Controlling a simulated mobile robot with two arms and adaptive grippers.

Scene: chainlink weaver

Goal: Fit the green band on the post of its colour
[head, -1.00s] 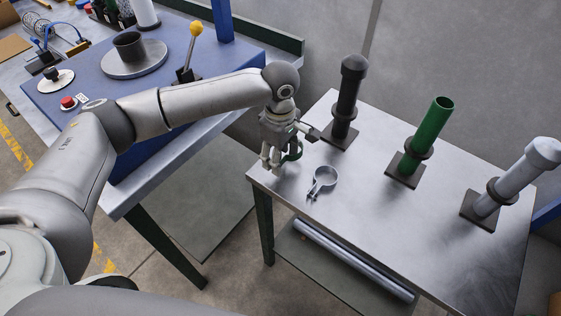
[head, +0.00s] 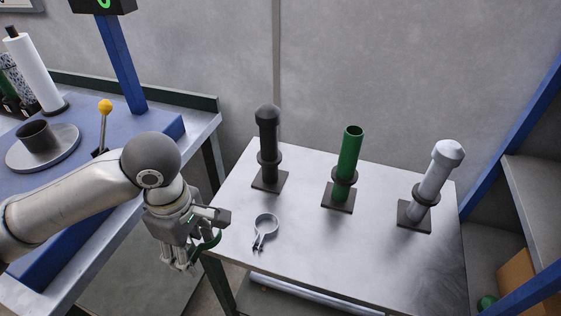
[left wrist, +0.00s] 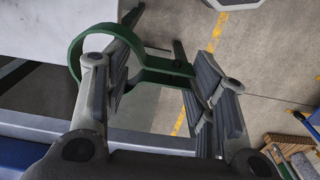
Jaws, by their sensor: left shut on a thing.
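My left gripper (head: 190,253) is shut on the green band (head: 213,240) and holds it just off the left edge of the steel table. In the left wrist view the green band (left wrist: 116,32) is an open ring with its tail between the fingers (left wrist: 165,85). The green post (head: 349,158) stands on a dark square base in the middle of the table, open at the top, with a dark collar low on it. It is to the right of the gripper, with nothing around its upper part. My right gripper is not in view.
A black capped post (head: 267,130) stands left of the green one and a grey capped post (head: 436,172) right of it. A grey ring clamp (head: 265,226) lies on the steel table (head: 310,245) near the gripper. A blue workbench (head: 70,190) stands at the left.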

